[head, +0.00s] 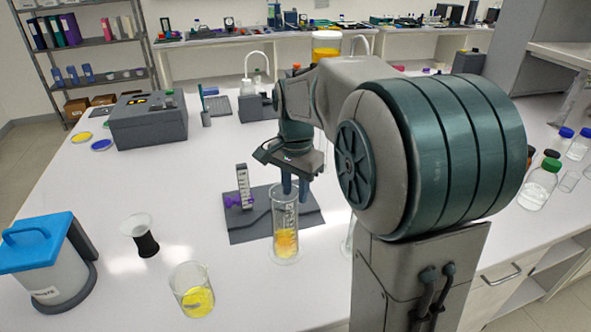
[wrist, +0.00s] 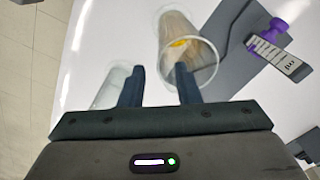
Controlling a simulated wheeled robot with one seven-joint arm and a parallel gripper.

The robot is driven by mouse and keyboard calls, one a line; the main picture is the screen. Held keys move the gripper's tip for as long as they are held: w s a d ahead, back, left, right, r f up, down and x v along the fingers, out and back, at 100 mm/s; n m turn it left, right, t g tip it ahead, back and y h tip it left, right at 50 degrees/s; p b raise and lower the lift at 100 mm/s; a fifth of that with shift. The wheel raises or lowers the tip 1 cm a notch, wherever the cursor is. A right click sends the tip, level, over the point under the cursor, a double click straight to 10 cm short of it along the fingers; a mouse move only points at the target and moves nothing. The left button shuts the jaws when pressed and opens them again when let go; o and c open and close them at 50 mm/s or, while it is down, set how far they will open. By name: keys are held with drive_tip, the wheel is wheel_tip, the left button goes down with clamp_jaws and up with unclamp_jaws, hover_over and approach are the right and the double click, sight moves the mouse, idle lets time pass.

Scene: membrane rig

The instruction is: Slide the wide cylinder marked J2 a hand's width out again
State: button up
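A wide clear cylinder (head: 285,215) with yellow-orange contents stands upright at the front edge of a dark grey plate. It also shows in the wrist view (wrist: 205,62). No J2 mark is legible on it. My gripper (head: 294,188) points down at its rim, fingers apart. In the wrist view my gripper (wrist: 158,90) has one finger overlapping the rim and the other to the left of the cylinder. I cannot tell whether a finger is inside or touching. A second clear cylinder (wrist: 108,88) stands to the left in the wrist view; in the head view my arm mostly hides it.
The grey plate (head: 250,232) carries a white scale strip (head: 243,185) with a purple clamp (head: 236,202). A beaker with yellow contents (head: 193,292), a black-based funnel-shaped vessel (head: 142,238) and a blue-lidded container (head: 45,262) stand front left. White bench between them is clear.

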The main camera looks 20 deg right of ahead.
wheel_tip(320, 180, up, 6)
drive_tip(key=shift+r, duration=0.1)
idle(0.4)
drive_tip(key=s+a+f+n+t, duration=0.1)
drive_tip(key=s+f+n, duration=0.3)
drive_tip(key=s, duration=0.5)
drive_tip(key=s+a+f+n+t, duration=0.1)
drive_tip(key=s+f+n, duration=0.3)
drive_tip(key=s, duration=0.5)
drive_tip(key=n+t, duration=0.1)
drive_tip(key=n, duration=0.1)
drive_tip(key=shift+f+n, duration=0.15)
drive_tip(key=shift+n, duration=0.25)
drive_tip(key=shift+s, duration=0.1)
